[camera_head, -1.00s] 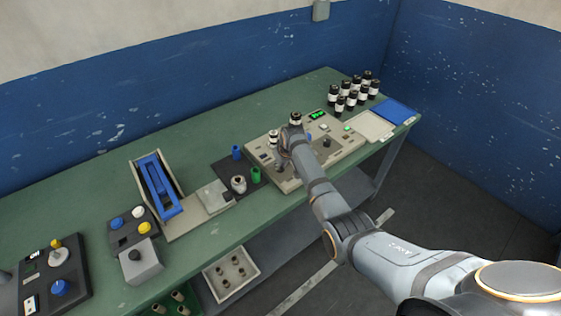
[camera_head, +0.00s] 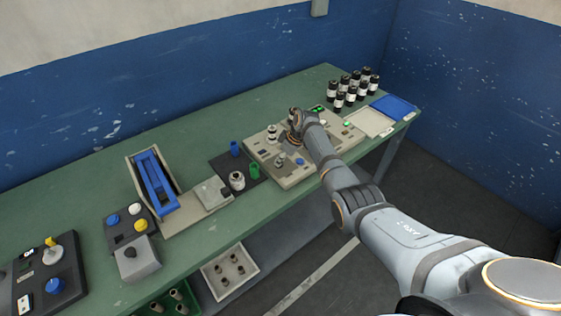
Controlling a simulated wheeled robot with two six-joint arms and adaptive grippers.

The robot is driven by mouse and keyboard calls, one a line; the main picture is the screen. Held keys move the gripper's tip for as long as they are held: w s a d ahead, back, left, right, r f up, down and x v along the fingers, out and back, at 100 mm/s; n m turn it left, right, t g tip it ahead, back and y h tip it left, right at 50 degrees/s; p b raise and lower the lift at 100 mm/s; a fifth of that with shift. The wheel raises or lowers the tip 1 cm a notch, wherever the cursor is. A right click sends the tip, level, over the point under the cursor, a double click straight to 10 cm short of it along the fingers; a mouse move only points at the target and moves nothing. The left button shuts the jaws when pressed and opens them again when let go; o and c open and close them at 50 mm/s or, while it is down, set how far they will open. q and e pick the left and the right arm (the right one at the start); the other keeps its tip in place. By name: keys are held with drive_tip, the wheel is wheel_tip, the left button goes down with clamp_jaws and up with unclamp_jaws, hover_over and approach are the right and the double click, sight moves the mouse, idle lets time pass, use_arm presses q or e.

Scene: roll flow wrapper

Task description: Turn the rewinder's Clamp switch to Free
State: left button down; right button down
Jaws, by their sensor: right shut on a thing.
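The rewinder appears to be the beige control unit (camera_head: 262,151) at the middle of the green bench, with a lit green display and several small knobs and rolls on top. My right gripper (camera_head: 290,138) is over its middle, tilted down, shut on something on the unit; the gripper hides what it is. A small dark-topped roll (camera_head: 293,113) shows just behind the gripper. A white-and-dark roll (camera_head: 272,131) stands to its left, and a small grey knob (camera_head: 280,159) is in front. The Clamp label is too small to read. My left gripper is not in view.
Several black-and-white bottles (camera_head: 354,90) stand at the back right, beside a blue tray (camera_head: 395,105) and a pale tray (camera_head: 367,121). Left of the unit are a dark mat (camera_head: 225,165) with blue and green cups and a blue-railed fixture (camera_head: 153,181). Clear bench lies behind.

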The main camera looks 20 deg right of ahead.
idle(0.4)
drive_tip(key=c, duration=1.4)
unclamp_jaws()
drive_tip(key=shift+r, duration=0.1)
drive_tip(key=v, duration=1.1)
drive_tip(key=shift+d+r, duration=0.2)
drive_tip(key=shift+r, duration=0.15)
